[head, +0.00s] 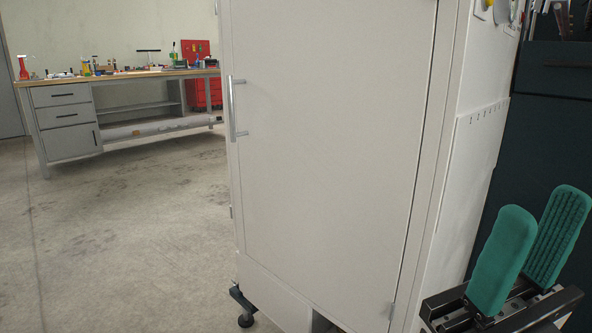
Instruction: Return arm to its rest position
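My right gripper (532,245) shows at the lower right, with two green padded fingers pointing up. The fingers stand apart with a gap between them, and nothing is held in it. It is in front of the right side of a tall white cabinet (335,140) and looks clear of it. The cabinet door is shut, with a metal handle (233,109) at its left edge. My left gripper is not in view.
A workbench (60,95) with drawers and several tools stands at the back left, with a red tool cabinet (200,90) by it. A dark cabinet (545,130) is at the right. The concrete floor (120,235) at left is clear.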

